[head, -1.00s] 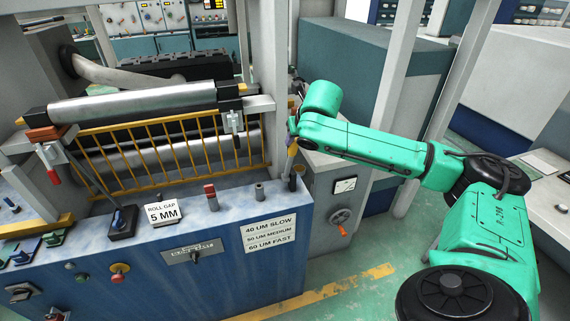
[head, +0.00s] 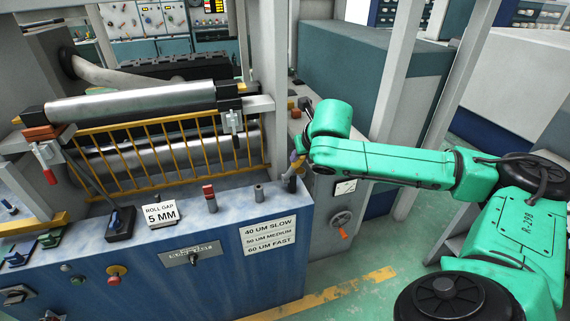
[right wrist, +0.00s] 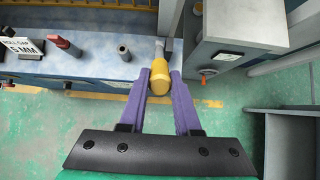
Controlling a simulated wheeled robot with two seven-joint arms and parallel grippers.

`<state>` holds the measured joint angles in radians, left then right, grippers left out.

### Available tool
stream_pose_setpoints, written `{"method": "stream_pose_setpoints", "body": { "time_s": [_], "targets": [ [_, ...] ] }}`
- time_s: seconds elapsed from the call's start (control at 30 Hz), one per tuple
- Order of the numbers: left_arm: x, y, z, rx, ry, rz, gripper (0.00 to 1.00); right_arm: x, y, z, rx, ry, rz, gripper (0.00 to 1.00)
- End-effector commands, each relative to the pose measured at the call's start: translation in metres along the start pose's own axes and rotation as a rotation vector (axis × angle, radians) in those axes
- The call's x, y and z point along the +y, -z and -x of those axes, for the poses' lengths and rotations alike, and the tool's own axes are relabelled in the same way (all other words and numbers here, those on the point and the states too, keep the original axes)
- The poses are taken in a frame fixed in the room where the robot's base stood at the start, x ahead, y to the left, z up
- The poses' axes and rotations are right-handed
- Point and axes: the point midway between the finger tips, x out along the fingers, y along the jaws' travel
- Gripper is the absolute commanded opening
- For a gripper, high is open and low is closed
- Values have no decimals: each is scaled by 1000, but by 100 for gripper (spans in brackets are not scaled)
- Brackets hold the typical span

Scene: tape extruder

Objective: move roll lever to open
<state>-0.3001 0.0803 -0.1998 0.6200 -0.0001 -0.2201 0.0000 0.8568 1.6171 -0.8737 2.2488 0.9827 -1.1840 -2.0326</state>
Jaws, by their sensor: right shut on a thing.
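The lever with a yellow handle (right wrist: 158,82) stands at the right end of the blue console. In the right wrist view its yellow grip is between the two purple fingers of my right gripper (right wrist: 159,88), which is shut on it. In the head view my right gripper (head: 297,160) is at the lever's upper part, just above the console's right corner, and the handle is mostly hidden by the fingers and green wrist. The lever's dark base (head: 289,184) shows below. My left gripper is not in view.
The blue console (head: 215,270) carries a "ROLL GAP 5 MM" sign (head: 160,214), a red-topped switch (head: 209,196) and a short grey post (head: 259,193). Behind is a yellow guard rail (head: 150,145) before metal rollers.

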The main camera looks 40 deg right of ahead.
Motion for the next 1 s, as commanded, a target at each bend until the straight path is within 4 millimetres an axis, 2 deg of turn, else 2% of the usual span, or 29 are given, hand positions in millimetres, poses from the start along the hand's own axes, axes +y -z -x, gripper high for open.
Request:
{"method": "stream_pose_setpoints", "body": {
  "time_s": [1.0],
  "targets": [
    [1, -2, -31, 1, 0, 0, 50, -1, 67, -5, 4, 2, 0, 0]
  ]
}}
